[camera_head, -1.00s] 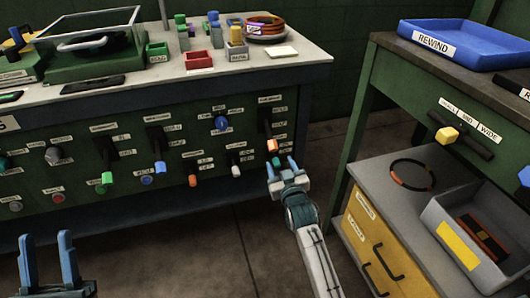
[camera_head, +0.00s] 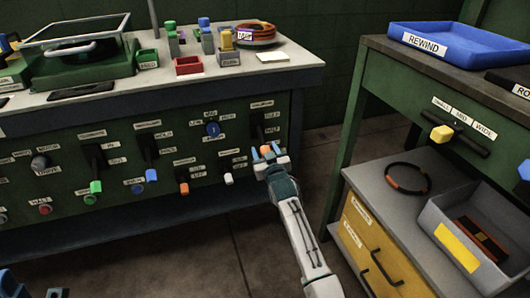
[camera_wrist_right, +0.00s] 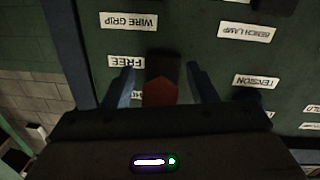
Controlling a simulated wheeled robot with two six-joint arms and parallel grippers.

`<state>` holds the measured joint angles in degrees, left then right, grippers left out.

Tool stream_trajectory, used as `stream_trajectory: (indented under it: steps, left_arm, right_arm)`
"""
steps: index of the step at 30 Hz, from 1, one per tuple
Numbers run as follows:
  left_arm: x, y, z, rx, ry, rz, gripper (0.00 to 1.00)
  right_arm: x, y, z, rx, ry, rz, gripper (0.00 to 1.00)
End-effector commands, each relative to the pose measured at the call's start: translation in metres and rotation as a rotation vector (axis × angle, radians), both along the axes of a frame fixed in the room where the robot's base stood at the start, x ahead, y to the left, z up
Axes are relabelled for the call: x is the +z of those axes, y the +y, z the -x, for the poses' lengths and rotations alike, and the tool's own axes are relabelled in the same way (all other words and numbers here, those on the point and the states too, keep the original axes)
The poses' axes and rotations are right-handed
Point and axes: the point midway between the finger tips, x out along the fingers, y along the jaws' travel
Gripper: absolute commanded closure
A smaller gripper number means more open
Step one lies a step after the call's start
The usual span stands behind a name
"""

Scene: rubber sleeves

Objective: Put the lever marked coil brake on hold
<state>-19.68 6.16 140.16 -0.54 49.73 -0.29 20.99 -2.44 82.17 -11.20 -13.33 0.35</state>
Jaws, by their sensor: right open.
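My right gripper (camera_head: 268,153) is at the right end of the green panel, at a lever with an orange handle (camera_wrist_right: 160,92). In the right wrist view its open fingers stand either side of that handle, not visibly closed on it. Plates by this lever read WIRE GRIP (camera_wrist_right: 129,20) and FREE (camera_wrist_right: 126,62); another is partly hidden. Further left in the head view are levers with a green handle (camera_head: 95,187) and a blue handle (camera_head: 150,175). Their plates are too blurred for me to find "coil brake". Only a bit of my left gripper (camera_head: 22,284) shows at the bottom left.
A blue knob (camera_head: 212,129), an orange handle (camera_head: 184,188) and a white one (camera_head: 228,179) sit left of my right gripper. A green cabinet with a yellow-knobbed selector (camera_head: 442,134) and a grey bin (camera_head: 436,222) stands at right. Open floor lies between.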

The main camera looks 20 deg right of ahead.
Motion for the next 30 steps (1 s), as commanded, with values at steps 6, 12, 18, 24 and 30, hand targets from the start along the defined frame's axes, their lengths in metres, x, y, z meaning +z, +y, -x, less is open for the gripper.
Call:
stream_trajectory:
  steps: [6, 12, 18, 24, 30]
  left_arm:
    - [0.0, 0.0, 0.0, 0.0, 0.0, 0.0, 0.59]
    - [0.0, 0.0, 0.0, 0.0, 0.0, 0.0, 0.59]
    - [0.001, 0.0, 0.0, 0.0, 0.001, 0.0, 0.59]
    - [0.004, 0.0, -0.004, 0.001, 0.027, 0.002, 0.59]
    - [-0.013, 0.003, -0.032, 0.009, 0.25, 0.013, 0.59]
  right_arm:
    - [0.0, 0.0, 0.0, 0.0, 0.0, 0.0, 0.6]
    - [0.0, 0.0, 0.0, 0.0, 0.0, 0.0, 0.99]
    - [0.0, 0.0, 0.0, 0.0, 0.001, 0.0, 1.0]
    - [0.002, 0.0, 0.001, 0.0, 0.009, 0.001, 1.0]
    - [0.005, 0.0, 0.002, 0.0, 0.029, 0.002, 1.0]
